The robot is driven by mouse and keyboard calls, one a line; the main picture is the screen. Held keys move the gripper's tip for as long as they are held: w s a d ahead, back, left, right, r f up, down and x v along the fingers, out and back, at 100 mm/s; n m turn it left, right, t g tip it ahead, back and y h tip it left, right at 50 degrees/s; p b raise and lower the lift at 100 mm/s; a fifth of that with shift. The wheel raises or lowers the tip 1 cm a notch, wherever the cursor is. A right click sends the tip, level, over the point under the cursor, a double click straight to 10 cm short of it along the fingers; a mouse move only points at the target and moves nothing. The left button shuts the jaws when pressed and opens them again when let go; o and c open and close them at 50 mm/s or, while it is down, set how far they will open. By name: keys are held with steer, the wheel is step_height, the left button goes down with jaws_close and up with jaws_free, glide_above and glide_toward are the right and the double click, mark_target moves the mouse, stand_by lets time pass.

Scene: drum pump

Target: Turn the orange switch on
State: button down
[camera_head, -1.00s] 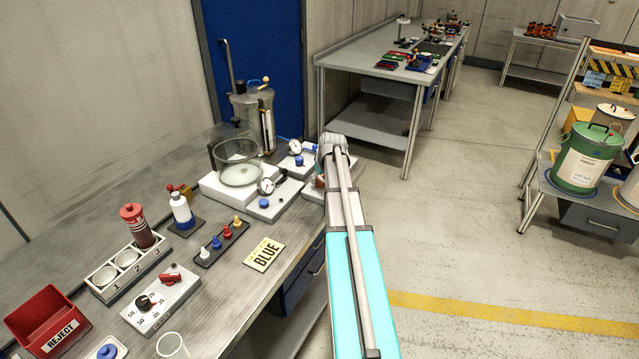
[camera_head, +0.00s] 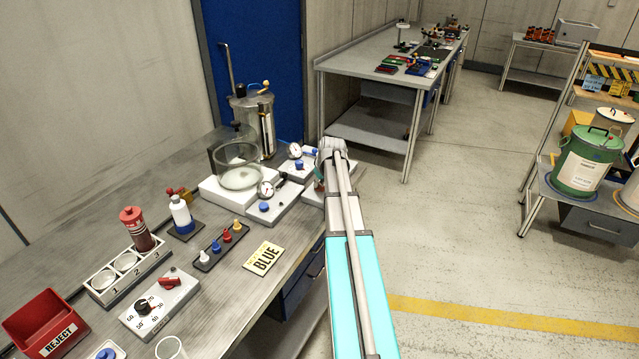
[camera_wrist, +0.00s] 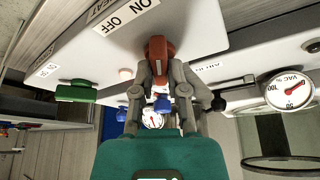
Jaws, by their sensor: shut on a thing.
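The orange switch (camera_wrist: 160,47) shows in the wrist view as a reddish-orange knob on a white panel (camera_wrist: 215,30), beside a label reading ON OFF (camera_wrist: 128,14). My gripper (camera_wrist: 164,72) has its two grey fingers on either side of the switch's near end and is shut on it. The fingers hide part of that end, and I cannot tell clearly which mark the switch points to. In the head view my arm covers most of the panel and the gripper.
In the wrist view, a green part (camera_wrist: 76,93) sits left and a dial gauge (camera_wrist: 290,90) right. In the head view, a glass vessel (camera_head: 239,168) and another gauge (camera_head: 266,189) stand left of my arm.

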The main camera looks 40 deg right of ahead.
steer(key=shift+m, duration=0.6)
steer(key=c, duration=0.7)
jaws_free()
steer(key=shift+o, duration=0.2)
steer(key=shift+n, duration=0.5)
steer(key=shift+r, duration=0.15)
steer(key=d+p+v, duration=0.1)
steer(key=p+v, duration=1.2)
steer(key=v, duration=0.1)
steer(key=s+a+f+g+b, duration=0.1)
steer(key=a, duration=1.3)
steer(key=s+a+f+n+g+y+b, duration=0.1)
steer(key=a+f, duration=0.1)
steer(key=a, duration=1.2)
steer(key=shift+s+g, duration=0.15)
steer(key=shift+g, duration=0.15)
